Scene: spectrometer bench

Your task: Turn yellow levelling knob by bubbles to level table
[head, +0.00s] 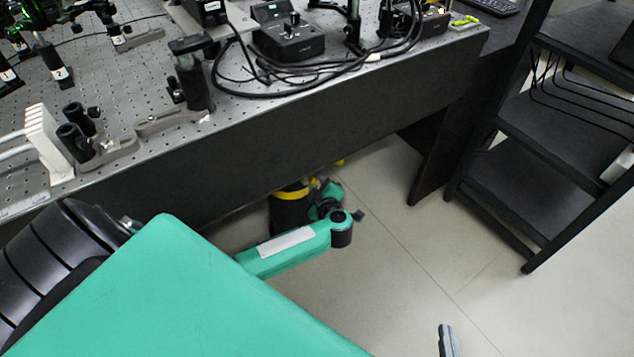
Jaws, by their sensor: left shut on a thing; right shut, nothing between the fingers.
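Under the table's front edge stands a black leg with a yellow ring, which looks like the yellow levelling knob (291,194). My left gripper (318,203), at the end of my green arm, is at the ring's right side and shut on it. Its fingertips are small and partly hidden by my wrist. A yellow-green level (466,20) lies on the far right corner of the perforated table (235,118); its bubbles are too small to read. Only a grey tip of my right gripper (448,341) shows at the bottom edge, shut and empty, over the floor.
The table's dark side panel (300,140) overhangs the leg. Optics mounts, a black control box (288,40) and looped cables stand on top. A black shelf rack (530,165) stands at the right. The pale floor between is clear.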

